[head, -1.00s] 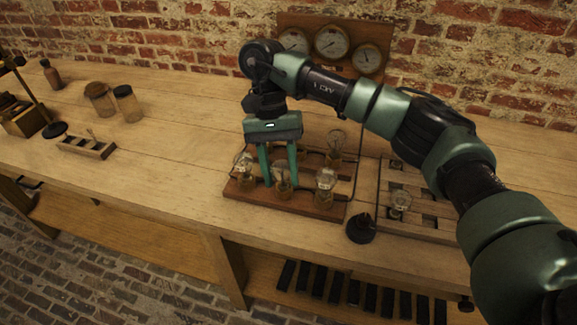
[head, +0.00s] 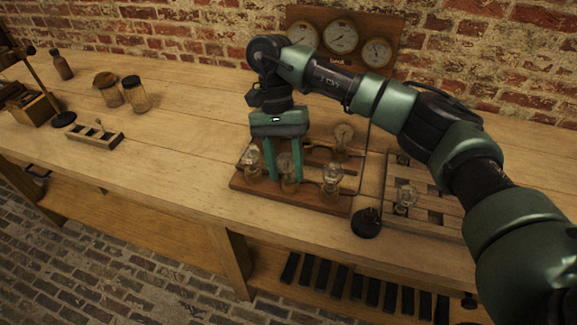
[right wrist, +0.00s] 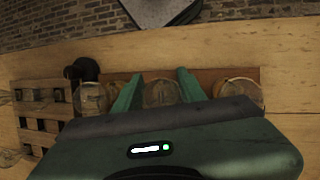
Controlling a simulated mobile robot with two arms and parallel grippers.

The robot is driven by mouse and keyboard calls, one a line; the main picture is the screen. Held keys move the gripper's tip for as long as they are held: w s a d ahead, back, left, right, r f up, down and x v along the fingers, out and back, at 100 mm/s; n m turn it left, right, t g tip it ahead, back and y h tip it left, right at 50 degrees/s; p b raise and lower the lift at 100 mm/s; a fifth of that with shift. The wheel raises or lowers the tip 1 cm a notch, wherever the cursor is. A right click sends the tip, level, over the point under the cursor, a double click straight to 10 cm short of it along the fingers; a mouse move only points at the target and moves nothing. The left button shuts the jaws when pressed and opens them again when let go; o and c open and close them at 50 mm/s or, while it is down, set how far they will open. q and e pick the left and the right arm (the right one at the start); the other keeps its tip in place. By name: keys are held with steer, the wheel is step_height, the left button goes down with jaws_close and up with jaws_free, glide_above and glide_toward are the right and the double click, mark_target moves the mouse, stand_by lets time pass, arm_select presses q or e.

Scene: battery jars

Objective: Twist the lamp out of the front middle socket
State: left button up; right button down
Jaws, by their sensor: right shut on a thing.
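The front middle lamp (head: 286,163) is a clear glass bulb above a socket on the wooden lamp board (head: 312,203). My right gripper (head: 285,177) points down over it, with one green finger on each side of the glass, and is shut on it. The right wrist view shows the same bulb (right wrist: 160,92) between the two fingers. Whether its base is still in the socket cannot be told. Another lamp (head: 251,160) stands at front left and one (head: 332,178) at front right. My left gripper is not in view.
Another lamp (head: 343,134) stands at the back right of the board. To the right are a black knobbed object (head: 366,223) and a slotted wooden tray (head: 436,228) holding a bulb (head: 406,195). A gauge panel (head: 360,58) stands behind.

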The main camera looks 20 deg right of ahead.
mark_target(283, 166)
steer(key=shift+w+a+r+p, duration=0.25)
steer(key=shift+r+p, duration=0.15)
steer(key=shift+p, duration=0.05)
arm_select(q)
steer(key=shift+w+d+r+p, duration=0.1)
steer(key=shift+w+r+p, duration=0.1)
steer(key=shift+p, duration=0.15)
arm_select(e)
steer(key=shift+a+r, duration=0.15)
steer(key=shift+r, duration=0.45)
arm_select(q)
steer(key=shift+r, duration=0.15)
arm_select(e)
steer(key=shift+r, duration=0.1)
